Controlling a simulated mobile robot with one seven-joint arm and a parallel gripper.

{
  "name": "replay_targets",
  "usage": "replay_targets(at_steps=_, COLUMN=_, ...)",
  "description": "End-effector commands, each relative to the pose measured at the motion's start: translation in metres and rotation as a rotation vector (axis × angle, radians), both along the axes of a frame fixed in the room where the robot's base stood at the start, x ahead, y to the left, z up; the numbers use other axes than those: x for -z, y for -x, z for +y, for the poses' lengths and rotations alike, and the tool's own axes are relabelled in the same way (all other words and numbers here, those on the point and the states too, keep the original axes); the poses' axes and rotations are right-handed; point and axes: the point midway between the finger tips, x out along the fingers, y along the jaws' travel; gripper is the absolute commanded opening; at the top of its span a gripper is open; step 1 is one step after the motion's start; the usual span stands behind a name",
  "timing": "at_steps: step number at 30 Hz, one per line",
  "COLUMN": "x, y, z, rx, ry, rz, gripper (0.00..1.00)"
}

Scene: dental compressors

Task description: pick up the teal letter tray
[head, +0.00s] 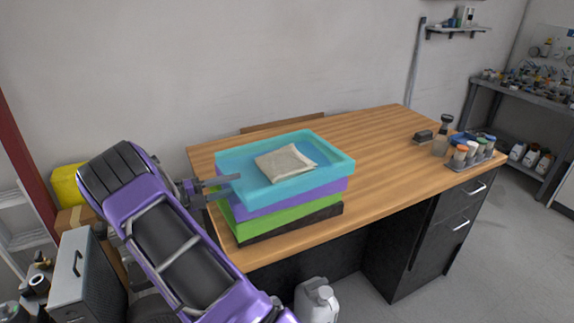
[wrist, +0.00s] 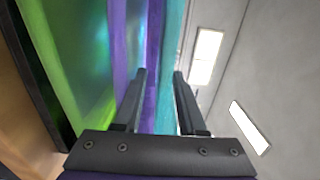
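The teal letter tray (head: 335,167) is the top one of a stack on the wooden desk, with a folded beige cloth or packet (head: 285,163) lying in it. Below it are a purple tray (head: 325,192), a green tray (head: 300,213) and a black tray (head: 325,213). My gripper (head: 234,186) is at the teal tray's left side, its fingers apart, one above the other. In the wrist view the gripper (wrist: 160,73) is open, with the teal tray (wrist: 171,50) and part of the purple tray (wrist: 152,45) showing between the fingers. I cannot tell whether they touch.
The wooden desk (head: 385,150) is clear right of the stack. Several small jars in a rack (head: 475,155) and a dark bottle (head: 445,125) stand at its right end. A wall is behind. A white jug (head: 316,303) stands in front, below the desk.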

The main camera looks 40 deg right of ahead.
Motion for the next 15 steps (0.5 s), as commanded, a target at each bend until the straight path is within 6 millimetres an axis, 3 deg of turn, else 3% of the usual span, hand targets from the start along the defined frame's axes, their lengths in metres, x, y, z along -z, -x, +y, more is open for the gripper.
replay_targets(at_steps=8, x=0.0, y=0.005, z=-0.017, rx=0.001, ry=0.0, rz=0.0, gripper=0.4)
replay_targets(at_steps=15, x=0.0, y=0.014, z=-0.051, rx=0.002, ry=-0.001, rz=-0.001, gripper=0.4)
